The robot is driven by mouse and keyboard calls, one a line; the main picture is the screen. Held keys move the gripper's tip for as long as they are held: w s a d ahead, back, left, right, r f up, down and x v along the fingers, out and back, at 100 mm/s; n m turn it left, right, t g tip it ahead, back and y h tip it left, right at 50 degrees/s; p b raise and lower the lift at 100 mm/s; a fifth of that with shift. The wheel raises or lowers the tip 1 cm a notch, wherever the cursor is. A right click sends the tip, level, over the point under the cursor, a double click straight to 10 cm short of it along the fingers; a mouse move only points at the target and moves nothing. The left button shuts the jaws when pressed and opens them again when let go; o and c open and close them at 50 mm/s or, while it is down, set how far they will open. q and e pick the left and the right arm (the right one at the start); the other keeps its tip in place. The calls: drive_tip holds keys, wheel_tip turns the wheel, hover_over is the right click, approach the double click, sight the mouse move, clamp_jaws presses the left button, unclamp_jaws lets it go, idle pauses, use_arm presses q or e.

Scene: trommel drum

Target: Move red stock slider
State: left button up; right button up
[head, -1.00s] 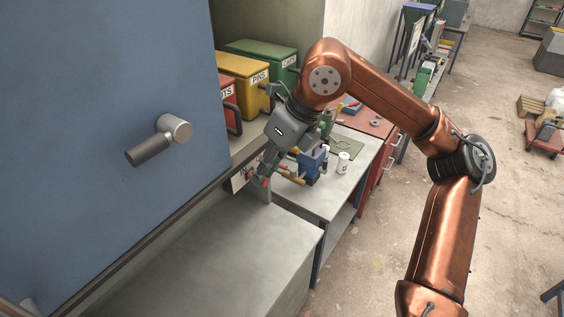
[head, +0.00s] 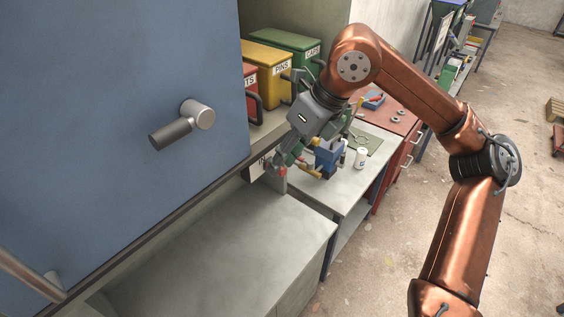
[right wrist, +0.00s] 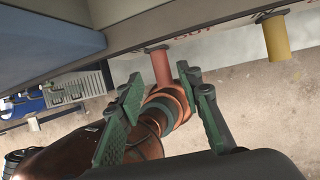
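The red stock slider (right wrist: 162,68) shows in the right wrist view as a short red peg hanging from a long rail. My right gripper (right wrist: 160,76) has its two green fingers apart, one on each side of the peg near its end. I cannot tell whether either finger touches it. In the head view my right gripper (head: 283,163) is small and low at the edge of the bench, with red showing at its tips. My left gripper is not in view.
A yellow peg (right wrist: 276,38) hangs from the same rail. A large blue panel with a grey knob (head: 200,113) fills the left of the head view. Yellow (head: 264,72) and green (head: 290,50) bins, a blue vise (head: 328,155) and a white can (head: 361,157) stand nearby.

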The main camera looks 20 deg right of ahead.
drive_tip(key=v, duration=1.1)
drive_tip(key=shift+f, duration=0.1)
